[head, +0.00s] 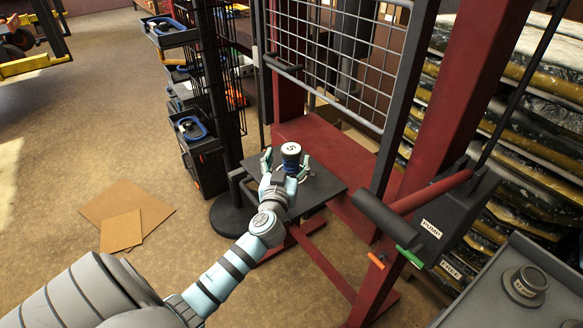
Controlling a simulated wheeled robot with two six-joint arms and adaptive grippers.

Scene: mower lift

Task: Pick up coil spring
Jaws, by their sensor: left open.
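A small dark blue upright piece with a white round top marked like an "S" or "5" (291,150) stands over the black plate of the red press frame; it may be the coil spring, but I cannot make out coils. My left gripper (286,164) is open, with one finger to the left of this piece and one to its right. I cannot tell whether the fingers touch it. The gripper and wrist hide its lower part. My right gripper is out of view.
A box labelled PUMP (455,225) is at right. A grey surface with a round knob-like piece (526,284) is at lower right. Cardboard sheets (122,231) lie on the floor.

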